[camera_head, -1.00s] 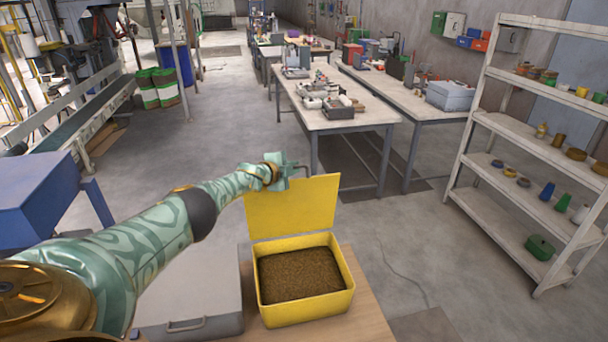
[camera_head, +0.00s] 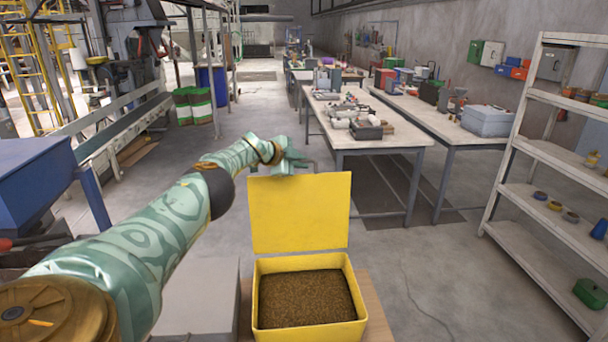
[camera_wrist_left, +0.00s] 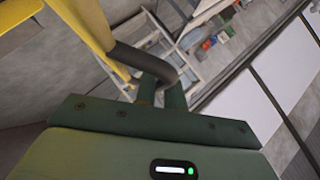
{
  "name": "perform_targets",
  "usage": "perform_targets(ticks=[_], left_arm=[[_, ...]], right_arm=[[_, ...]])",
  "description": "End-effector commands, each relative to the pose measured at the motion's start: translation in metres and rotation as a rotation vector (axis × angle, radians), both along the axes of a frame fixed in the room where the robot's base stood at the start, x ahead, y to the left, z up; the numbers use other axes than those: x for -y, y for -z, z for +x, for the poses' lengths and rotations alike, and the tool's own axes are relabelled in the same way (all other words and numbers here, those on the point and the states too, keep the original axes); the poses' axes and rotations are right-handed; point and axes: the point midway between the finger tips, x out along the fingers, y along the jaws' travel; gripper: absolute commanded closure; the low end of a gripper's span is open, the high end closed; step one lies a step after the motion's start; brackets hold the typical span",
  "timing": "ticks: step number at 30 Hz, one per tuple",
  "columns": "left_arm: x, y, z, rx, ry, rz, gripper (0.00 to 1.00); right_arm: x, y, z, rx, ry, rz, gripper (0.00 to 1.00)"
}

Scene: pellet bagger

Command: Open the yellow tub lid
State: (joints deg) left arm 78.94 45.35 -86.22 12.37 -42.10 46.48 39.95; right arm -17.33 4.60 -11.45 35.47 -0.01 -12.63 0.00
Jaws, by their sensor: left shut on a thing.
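The yellow tub (camera_head: 312,335) stands on a wooden-topped surface and is filled with brown granules (camera_head: 305,297). Its yellow lid (camera_head: 300,214) stands up at the back of the tub, roughly upright, with the tub's mouth uncovered. My left gripper (camera_head: 294,163) is at the lid's top edge. In the left wrist view its fingers are closed on a dark curved handle (camera_wrist_left: 145,62) that joins the yellow lid (camera_wrist_left: 82,22). The exact finger contact is partly hidden by the gripper body. My right gripper is in neither view.
A grey case or box (camera_head: 200,295) is left of the tub, partly behind my left arm. A blue hopper (camera_head: 35,185) is at the far left. A long workbench (camera_head: 375,138) stands behind the lid and a white shelf unit (camera_head: 550,152) at the right. Open floor lies between.

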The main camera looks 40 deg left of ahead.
Motion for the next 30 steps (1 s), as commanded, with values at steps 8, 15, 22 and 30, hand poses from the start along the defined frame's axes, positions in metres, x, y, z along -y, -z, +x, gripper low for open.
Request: perform_targets(ticks=[8, 15, 22, 30], left_arm=[[0.000, -0.001, 0.001, -0.005, 0.000, -0.009, 1.00], [-0.001, -0.001, 0.000, -0.005, -0.001, -0.007, 0.87], [-0.002, 0.000, -0.001, -0.007, -0.004, -0.005, 0.80], [-0.003, -0.006, -0.006, -0.008, -0.005, -0.006, 0.80]], right_arm=[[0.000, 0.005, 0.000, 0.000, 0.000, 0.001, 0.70], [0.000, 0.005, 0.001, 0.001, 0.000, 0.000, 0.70], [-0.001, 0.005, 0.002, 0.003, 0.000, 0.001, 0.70], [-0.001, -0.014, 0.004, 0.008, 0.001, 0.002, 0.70]])
